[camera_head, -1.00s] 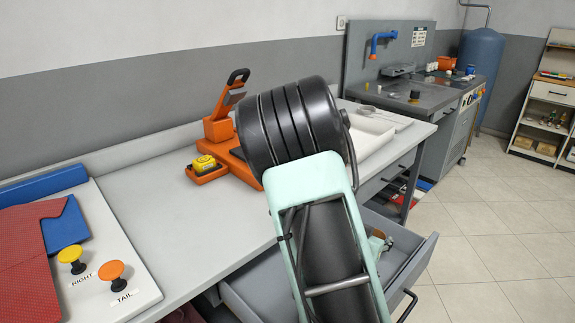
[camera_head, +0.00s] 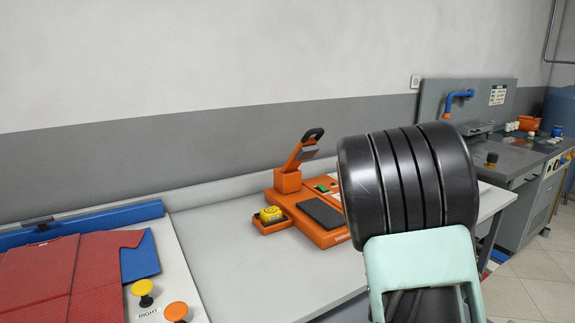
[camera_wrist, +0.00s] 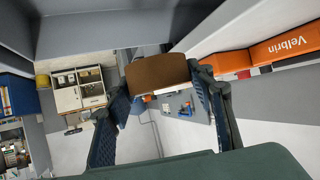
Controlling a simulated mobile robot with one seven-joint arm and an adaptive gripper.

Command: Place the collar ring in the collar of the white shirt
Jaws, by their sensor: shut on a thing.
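In the wrist view, my gripper (camera_wrist: 162,92) is shut on a brown piece (camera_wrist: 157,73) with rounded corners, held between the two fingertips. I see it only from one side and cannot tell whether it is the collar ring. In the head view, my black and mint arm links cover the gripper and the held piece. I see no white shirt in either view.
A red garment (camera_head: 55,278) lies on a white folding board (camera_head: 180,263) at the left, with yellow (camera_head: 144,289) and orange (camera_head: 176,311) knobs. Bare tabletop lies between.

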